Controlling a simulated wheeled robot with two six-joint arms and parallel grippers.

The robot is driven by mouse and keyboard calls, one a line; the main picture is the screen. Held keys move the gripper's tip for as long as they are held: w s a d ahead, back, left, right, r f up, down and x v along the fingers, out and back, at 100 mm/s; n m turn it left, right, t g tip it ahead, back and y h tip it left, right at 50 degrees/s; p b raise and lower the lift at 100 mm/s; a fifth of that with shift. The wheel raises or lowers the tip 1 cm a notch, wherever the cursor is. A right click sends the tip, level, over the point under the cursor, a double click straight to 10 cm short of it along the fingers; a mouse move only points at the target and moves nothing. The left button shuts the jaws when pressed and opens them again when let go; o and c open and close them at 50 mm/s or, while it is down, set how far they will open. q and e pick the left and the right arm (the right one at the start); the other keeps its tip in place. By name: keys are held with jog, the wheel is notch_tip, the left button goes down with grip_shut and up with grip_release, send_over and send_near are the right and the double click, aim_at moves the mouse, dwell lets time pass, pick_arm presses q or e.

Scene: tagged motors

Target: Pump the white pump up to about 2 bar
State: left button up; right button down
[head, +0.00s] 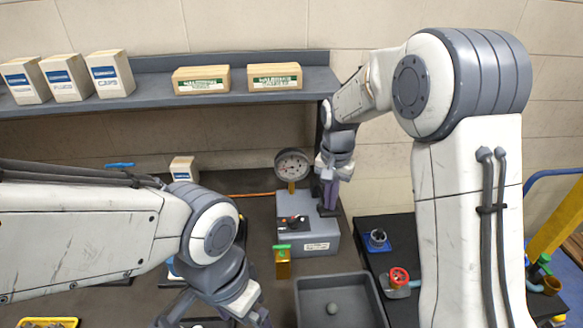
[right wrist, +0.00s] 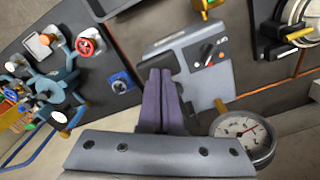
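A grey box unit (head: 307,237) with a round gauge (head: 292,165) and a black knob (head: 293,223) stands mid-table; no plainly white pump shows. In the right wrist view, the unit (right wrist: 205,85) has a dark block (right wrist: 160,63) at its end, and the gauge (right wrist: 243,132) has a reddish needle; its scale is too small to read. My right gripper (head: 328,205) points down at the unit's right end. Its purple fingers (right wrist: 163,72) are together, their tips at the dark block; touching is unclear. My left gripper (head: 222,318) is low, its fingertips cut off or hidden.
A grey tray (head: 300,312) holding a small round part is in front of the unit. A green-topped brass part (head: 283,262) stands beside it. A blue part (head: 377,240) and red valve (head: 399,278) lie right. A shelf (head: 150,92) with boxes spans the back.

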jog(key=shift+f+b, duration=1)
jog(key=shift+f, duration=0.85)
jog(key=shift+r+p, duration=2.25)
jog(key=shift+r, duration=0.2)
jog(key=shift+f, duration=0.25)
jog(key=shift+f+b, duration=1.6)
jog(key=shift+f, duration=0.65)
jog(key=shift+r+p, duration=2.25)
jog(key=shift+r, duration=0.25)
notch_tip(320, 180, up, 5)
jog(key=p, duration=0.4)
